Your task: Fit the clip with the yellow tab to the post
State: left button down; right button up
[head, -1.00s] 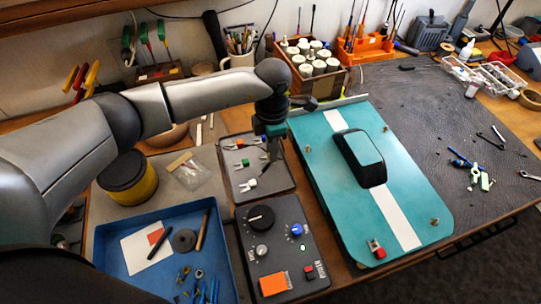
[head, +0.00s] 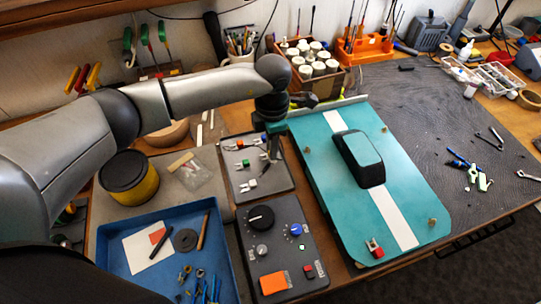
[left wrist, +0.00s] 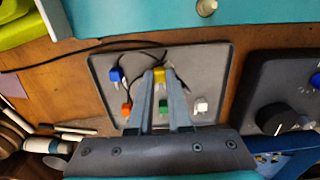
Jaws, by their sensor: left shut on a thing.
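My left gripper (left wrist: 161,78) is shut on the clip with the yellow tab (left wrist: 160,75), over the small grey tray (left wrist: 215,60). In the head view the left gripper (head: 272,152) points down at the tray's right side, and the yellow tab is hard to make out there. The teal panel (head: 400,175) lies to the right with several brass posts, such as a near-right post (head: 432,222). A post also shows in the left wrist view (left wrist: 206,7). A red clip (head: 374,247) sits at the panel's near edge. My right gripper is out of view.
Clips with blue (left wrist: 116,75), orange (left wrist: 127,109), green (left wrist: 163,106) and white (left wrist: 201,105) parts lie around the fingers. A dark cable crosses the tray. A black block (head: 360,160) stands on the panel. A control box (head: 285,225) is nearer.

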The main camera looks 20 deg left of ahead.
pick_arm(q)
jog(key=shift+r+p, duration=1.25)
jog(key=shift+r, duration=0.65)
